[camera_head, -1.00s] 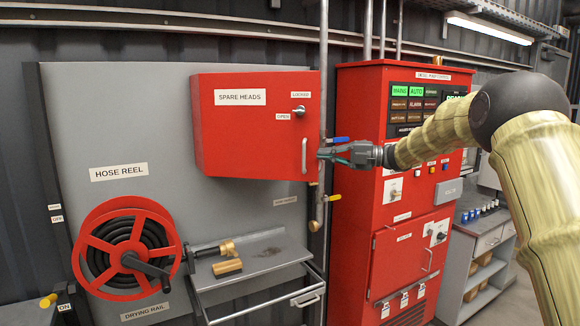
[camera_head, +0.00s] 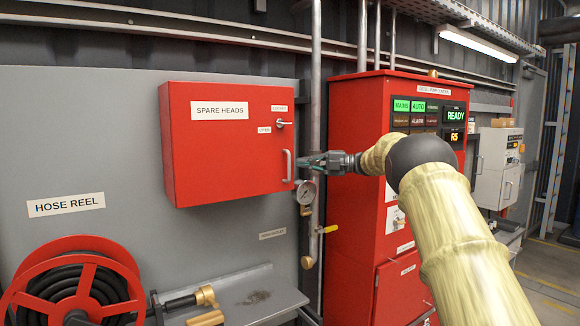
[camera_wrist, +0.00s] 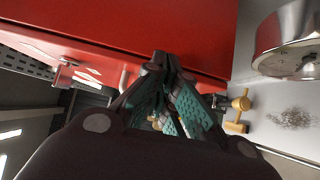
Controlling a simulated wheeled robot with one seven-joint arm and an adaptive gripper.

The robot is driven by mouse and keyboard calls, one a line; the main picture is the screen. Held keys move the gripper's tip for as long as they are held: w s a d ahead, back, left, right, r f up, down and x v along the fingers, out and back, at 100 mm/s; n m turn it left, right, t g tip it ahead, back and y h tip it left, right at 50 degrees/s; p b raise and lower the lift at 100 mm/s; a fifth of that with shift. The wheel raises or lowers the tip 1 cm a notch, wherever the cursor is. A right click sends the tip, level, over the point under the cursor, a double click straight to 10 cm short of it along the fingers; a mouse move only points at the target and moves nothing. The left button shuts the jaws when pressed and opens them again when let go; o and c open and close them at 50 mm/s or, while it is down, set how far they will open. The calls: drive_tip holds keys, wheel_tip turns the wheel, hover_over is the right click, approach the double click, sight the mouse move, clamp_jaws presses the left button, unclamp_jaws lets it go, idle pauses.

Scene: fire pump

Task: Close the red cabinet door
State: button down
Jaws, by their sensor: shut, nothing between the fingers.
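The red cabinet labelled SPARE HEADS (camera_head: 234,160) hangs on the grey panel, and its front door faces me. The door looks close to flush, but I cannot tell whether a gap remains. A metal pull handle (camera_head: 287,166) is near the door's right edge. A small latch lever (camera_head: 283,124) sits between the LOCKED and OPEN labels. My gripper (camera_head: 306,161) is shut and empty, just right of the door's edge beside the handle. In the wrist view, the closed fingertips (camera_wrist: 162,60) overlap the red surface (camera_wrist: 150,25) near a dark seam; contact is unclear.
A pressure gauge (camera_head: 306,191) and vertical pipe (camera_head: 316,100) stand close to my gripper. The tall red pump controller (camera_head: 350,130) is to the right. A hose reel (camera_head: 75,290) and grey shelf (camera_head: 265,295) are below. The space before the cabinet door is clear.

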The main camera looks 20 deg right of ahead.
drive_tip(key=shift+w+a, duration=0.15)
drive_tip(key=shift+w, duration=0.35)
